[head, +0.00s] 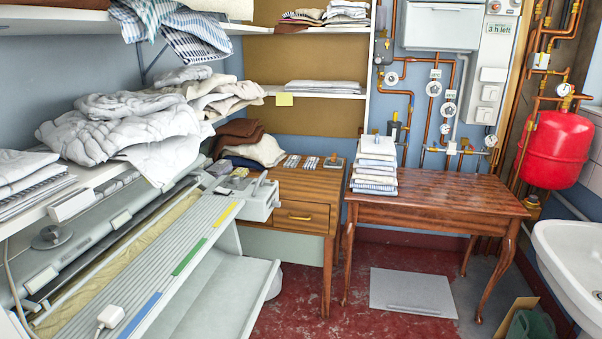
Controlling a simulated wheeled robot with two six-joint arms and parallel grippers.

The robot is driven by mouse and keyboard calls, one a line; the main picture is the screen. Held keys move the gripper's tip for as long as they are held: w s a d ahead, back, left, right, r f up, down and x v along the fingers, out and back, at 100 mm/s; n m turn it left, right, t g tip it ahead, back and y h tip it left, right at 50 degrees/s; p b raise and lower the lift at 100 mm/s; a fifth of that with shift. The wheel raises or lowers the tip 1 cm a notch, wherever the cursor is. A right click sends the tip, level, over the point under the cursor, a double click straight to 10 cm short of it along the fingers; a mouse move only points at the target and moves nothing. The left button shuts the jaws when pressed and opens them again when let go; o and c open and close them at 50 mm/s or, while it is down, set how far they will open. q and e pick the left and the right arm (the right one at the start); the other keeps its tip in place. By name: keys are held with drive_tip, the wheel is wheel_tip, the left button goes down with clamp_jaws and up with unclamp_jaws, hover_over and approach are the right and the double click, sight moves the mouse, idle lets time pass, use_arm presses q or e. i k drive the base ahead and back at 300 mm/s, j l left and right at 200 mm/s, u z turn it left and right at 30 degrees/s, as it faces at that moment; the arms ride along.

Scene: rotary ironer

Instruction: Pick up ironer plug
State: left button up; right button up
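A small white plug (110,316) lies at the lower left, on the front of the rotary ironer (170,265). A short dark piece extends from its lower left side; I cannot tell whether it is a pin or cord. The ironer is a long grey-white machine with a ribbed front board, a beige cloth-covered strip and blue, green and yellow marks along its edge. A thin pale cord (14,290) hangs at the far left edge; I cannot see whether it joins the plug. Neither of my grippers is in view.
Crumpled white laundry (120,125) and folded cloths lie on the shelf above the ironer. A wooden table (450,190) with a folded stack (375,165) stands right of a drawer cabinet (305,215). A white sink (575,250) is at right. Red floor (330,310) is mostly clear.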

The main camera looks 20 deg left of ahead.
sight(112, 315)
drive_tip(key=i+l+u, duration=0.25)
drive_tip(key=u, duration=0.2)
drive_tip(key=i+l+u, duration=0.25)
drive_tip(key=u, duration=0.2)
drive_tip(key=i+l+u, duration=0.1)
drive_tip(key=l+u, duration=0.35)
drive_tip(key=i+l+u, duration=0.1)
drive_tip(key=l+u, duration=0.35)
